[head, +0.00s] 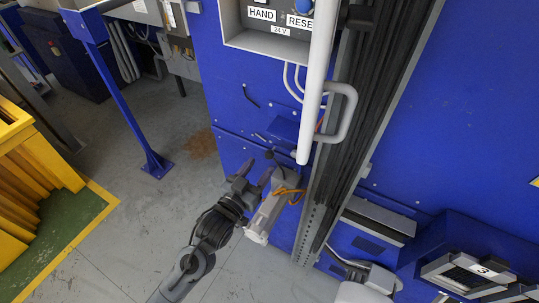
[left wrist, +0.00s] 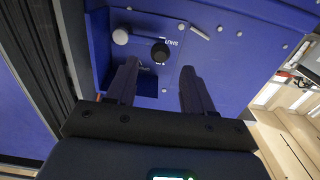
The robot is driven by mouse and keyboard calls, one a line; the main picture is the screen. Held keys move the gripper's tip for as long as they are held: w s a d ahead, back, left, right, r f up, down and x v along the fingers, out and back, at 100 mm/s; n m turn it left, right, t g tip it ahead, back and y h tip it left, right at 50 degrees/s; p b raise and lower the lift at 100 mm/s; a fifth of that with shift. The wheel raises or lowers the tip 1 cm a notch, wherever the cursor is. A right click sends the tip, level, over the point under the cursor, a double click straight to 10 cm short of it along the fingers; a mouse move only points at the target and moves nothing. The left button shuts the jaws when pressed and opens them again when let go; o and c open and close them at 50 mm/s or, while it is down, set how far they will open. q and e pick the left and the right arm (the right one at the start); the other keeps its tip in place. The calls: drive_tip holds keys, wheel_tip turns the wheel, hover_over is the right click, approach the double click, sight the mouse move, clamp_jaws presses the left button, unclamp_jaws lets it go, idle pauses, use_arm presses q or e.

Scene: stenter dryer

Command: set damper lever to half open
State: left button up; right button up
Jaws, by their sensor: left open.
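The damper plate (left wrist: 147,63) is a blue panel on the machine side, with a "SHUT" label, in the left wrist view. A round black knob (left wrist: 160,53), which looks like the end of the damper lever, sits beside the label. Other scale marks are hidden or too small to read. My left gripper (left wrist: 160,88) is open and empty, its fingers on either side of the lower plate, with the knob ahead of the gap. In the head view the left gripper (head: 257,170) is just below a dark knob (head: 270,154).
A pale upright bar (head: 318,80) and a grey loop handle (head: 344,112) stand right of the gripper. A light grey cylinder (head: 262,220) with orange cable lies close to it.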

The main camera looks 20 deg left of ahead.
sight(267, 157)
use_arm(q)
drive_tip(key=w, duration=0.4)
drive_tip(key=w+d, duration=0.1)
drive_tip(key=w, duration=0.1)
drive_tip(key=shift+w+b, duration=0.35)
clamp_jaws()
